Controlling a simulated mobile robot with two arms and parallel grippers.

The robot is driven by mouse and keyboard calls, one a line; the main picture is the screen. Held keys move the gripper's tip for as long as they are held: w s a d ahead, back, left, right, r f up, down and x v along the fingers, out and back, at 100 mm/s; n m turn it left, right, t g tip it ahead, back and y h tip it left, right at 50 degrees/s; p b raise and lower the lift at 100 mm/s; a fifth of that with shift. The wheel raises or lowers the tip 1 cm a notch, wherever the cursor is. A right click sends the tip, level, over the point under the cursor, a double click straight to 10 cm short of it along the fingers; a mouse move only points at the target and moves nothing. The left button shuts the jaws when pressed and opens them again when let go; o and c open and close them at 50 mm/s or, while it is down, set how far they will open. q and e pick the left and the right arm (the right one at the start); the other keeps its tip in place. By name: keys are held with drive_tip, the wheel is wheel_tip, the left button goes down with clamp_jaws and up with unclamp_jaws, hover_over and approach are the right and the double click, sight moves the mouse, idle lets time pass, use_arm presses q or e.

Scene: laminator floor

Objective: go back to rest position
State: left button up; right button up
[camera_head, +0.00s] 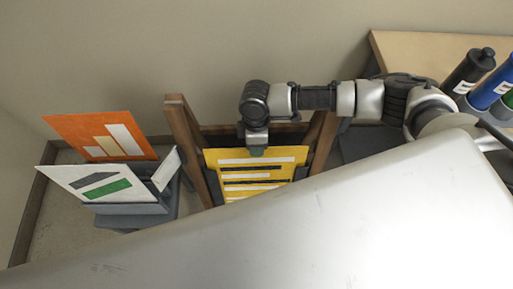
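My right arm comes in from the right and reaches over to a wooden stand. My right gripper (257,148) points down at the top edge of a yellow sheet (251,183) with white and black bars. The fingertips overlap that edge in the picture. I cannot tell whether they are open or shut, or whether they touch the sheet. The sheet leans in the wooden stand (186,140), and its lower part is hidden. My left gripper is not in view.
At the left, an orange card (78,128) and a white card (75,178) with dark and green bars stand in a grey holder (150,209). A wall is close behind.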

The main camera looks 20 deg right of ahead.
wheel_tip(320, 180, up, 8)
drive_tip(key=w, duration=0.1)
drive_tip(key=shift+w+d, duration=0.15)
drive_tip(key=shift+d, duration=0.05)
